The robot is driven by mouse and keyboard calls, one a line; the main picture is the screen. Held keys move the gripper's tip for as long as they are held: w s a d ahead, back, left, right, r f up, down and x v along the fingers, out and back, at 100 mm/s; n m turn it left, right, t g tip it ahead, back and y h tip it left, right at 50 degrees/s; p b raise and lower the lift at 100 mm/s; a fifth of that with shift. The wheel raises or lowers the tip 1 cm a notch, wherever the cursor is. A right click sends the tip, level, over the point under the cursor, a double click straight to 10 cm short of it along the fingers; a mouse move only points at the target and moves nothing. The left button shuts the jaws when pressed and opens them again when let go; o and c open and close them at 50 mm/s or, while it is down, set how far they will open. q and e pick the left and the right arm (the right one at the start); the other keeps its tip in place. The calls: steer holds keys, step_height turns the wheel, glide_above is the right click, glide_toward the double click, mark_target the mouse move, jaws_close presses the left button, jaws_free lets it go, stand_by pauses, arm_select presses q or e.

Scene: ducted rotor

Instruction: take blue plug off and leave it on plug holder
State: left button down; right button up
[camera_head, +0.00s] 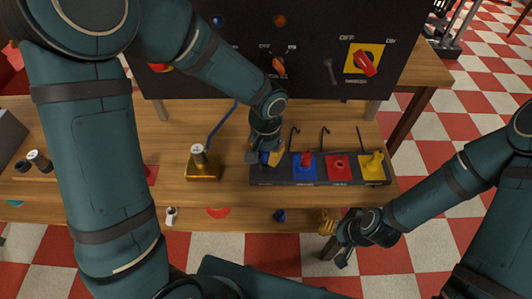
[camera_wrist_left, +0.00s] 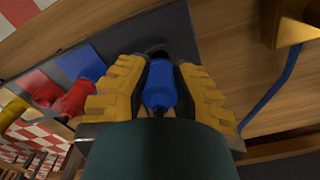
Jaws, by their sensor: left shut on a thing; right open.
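My left gripper (camera_head: 266,157) is over the left end of the dark plug holder (camera_head: 318,183), at its black section. In the left wrist view, its yellow fingers (camera_wrist_left: 160,95) are shut on the blue plug (camera_wrist_left: 160,86). The plug's dark end points at the holder's dark surface; I cannot tell whether it is seated. The holder also has a blue square with a red plug (camera_head: 307,159), a red square with a red piece (camera_head: 338,166), and a yellow square with a yellow plug (camera_head: 374,162). My right gripper (camera_head: 337,238) is open and empty by the table's front edge.
A gold box (camera_head: 202,172) with a blue cable (camera_head: 222,122) stands left of the holder. A dark panel (camera_head: 310,60) with switches stands behind.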

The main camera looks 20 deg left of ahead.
arm_select(q)
steer(key=shift+f+b, duration=0.65)
steer(key=shift+f, duration=0.25)
steer(key=c, duration=0.9)
jaws_free()
steer(key=shift+r, duration=0.1)
step_height(320, 180, up, 12)
steer(key=shift+f, duration=0.1)
